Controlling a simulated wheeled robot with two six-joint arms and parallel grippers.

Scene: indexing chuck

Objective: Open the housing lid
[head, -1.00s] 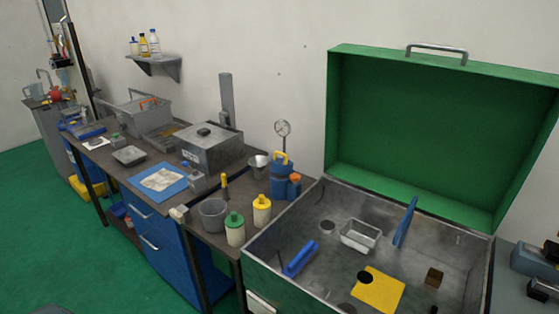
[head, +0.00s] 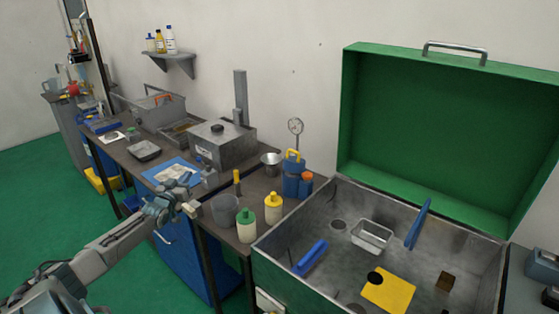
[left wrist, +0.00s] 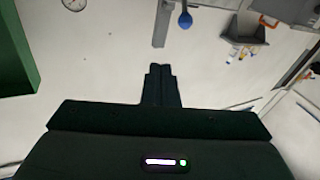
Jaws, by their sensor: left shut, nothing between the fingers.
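A grey metal housing box (head: 222,146) with a flat lid and a dark knob (head: 217,128) on top stands on the workbench; its lid is down. My left gripper (head: 187,180) is in front of the bench edge, nearer than the box and apart from it, by the blue mat. In the left wrist view its fingers (left wrist: 161,72) are together with nothing between them. The large green case at the right has its green lid (head: 440,140) standing up, with a metal handle on top. My right gripper is not in view.
The grey case interior (head: 335,265) holds a blue-handled tool, a small metal tray (head: 371,236) and a yellow plate (head: 388,290). Green-capped (head: 246,230) and yellow-capped (head: 273,207) bottles and a grey cup (head: 224,209) stand near the bench edge.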

